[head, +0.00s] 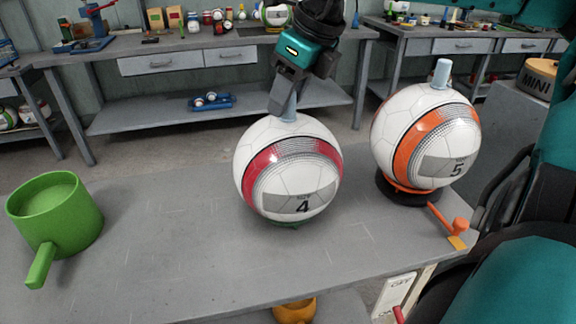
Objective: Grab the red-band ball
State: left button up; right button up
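The red-band ball (288,168) is white with a red band and a grey label marked 4. It is near the middle of the table in the head view. A pale blue peg (290,106) stands up from its top. A bit of green shows under it; I cannot tell whether it rests on the table or hangs just above. My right gripper (280,98) points down at the peg, a dark finger overlapping it on the left. The far finger is hidden, so I cannot tell whether it grips. My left gripper is not in view.
An orange-band ball (425,137) marked 5, also with a peg, sits on a black base (408,192) to the right. A green mug-shaped container (52,222) stands at the left of the grey table (170,265). Between mug and red-band ball the table is clear. Workbenches stand behind.

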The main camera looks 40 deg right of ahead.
grip_shut()
jog(key=shift+r, duration=0.1)
dwell(1.0)
